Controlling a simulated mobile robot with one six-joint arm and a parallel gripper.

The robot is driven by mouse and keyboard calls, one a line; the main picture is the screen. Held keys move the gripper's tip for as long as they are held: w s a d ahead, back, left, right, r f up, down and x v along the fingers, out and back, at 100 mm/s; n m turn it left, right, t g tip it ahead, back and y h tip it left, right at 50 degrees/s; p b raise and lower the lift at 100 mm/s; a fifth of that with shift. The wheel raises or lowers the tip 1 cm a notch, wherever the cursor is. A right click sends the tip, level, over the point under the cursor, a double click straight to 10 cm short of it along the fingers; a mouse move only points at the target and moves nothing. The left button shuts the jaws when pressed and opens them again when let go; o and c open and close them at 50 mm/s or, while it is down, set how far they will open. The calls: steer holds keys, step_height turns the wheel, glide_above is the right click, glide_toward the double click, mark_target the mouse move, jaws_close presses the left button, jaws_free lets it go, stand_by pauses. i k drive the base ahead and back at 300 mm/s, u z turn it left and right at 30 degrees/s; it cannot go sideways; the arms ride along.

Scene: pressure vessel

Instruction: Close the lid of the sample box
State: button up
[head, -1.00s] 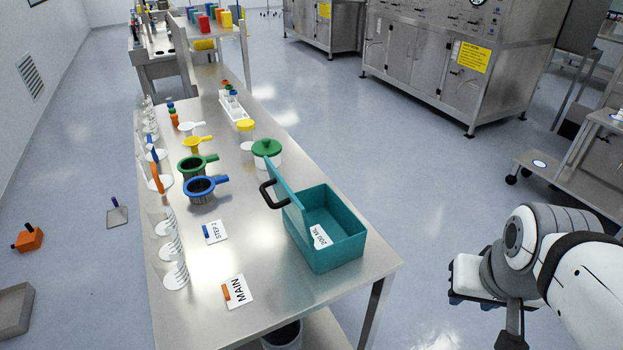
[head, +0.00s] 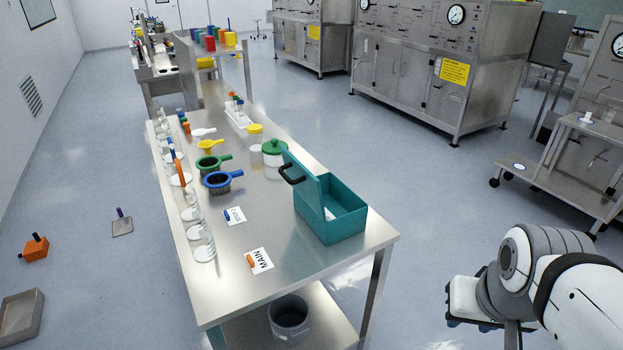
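The teal sample box (head: 345,225) stands near the front right corner of the steel table, with its open top showing. Its teal lid (head: 304,187) is open and stands up steeply along the box's left side, with a black handle (head: 291,174) on its outer face. My gripper (head: 468,302) is at the lower right, beyond the table's right edge and well apart from the box. Its fingers do not show clearly, and I cannot tell whether they are open.
Blue, green and yellow handled cups and a green-lidded jar (head: 274,151) stand behind and left of the box. A MAIN card (head: 260,261) lies on the steel table (head: 225,290). A grey bin (head: 288,317) stands below. Floor between table and cabinets (head: 420,80) is clear.

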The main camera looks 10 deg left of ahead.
mark_target(304, 182)
steer(key=u, duration=0.95)
steer(key=i, duration=1)
steer(key=u, duration=0.95)
steer(key=k, duration=0.95)
steer(key=z, duration=0.35)
steer(key=i, duration=0.8)
steer(key=z, duration=0.05)
